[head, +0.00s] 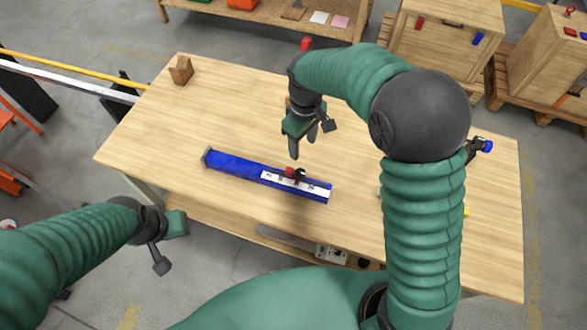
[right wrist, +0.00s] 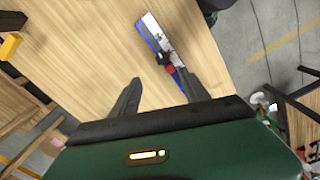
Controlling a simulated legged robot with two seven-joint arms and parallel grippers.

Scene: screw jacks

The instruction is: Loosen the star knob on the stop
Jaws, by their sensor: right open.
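A blue rail (head: 233,166) with a white scale strip lies on the wooden table (head: 150,130); it also shows in the right wrist view (right wrist: 147,40). A red stop (head: 289,172) sits on the rail and shows in the wrist view (right wrist: 171,69). A dark star knob (head: 299,175) is at the stop; it is small but visible in the wrist view (right wrist: 161,59). My right gripper (head: 302,146) hangs above the table just behind the stop, open and empty, apart from the knob. My left gripper (head: 174,223) is off the table's front left edge; its jaws are unclear.
A brown wooden block (head: 181,70) stands at the table's back left corner. A blue-ended tool (head: 481,146) is at the right edge. My right arm hides part of the table's right side. The table left of the rail is clear.

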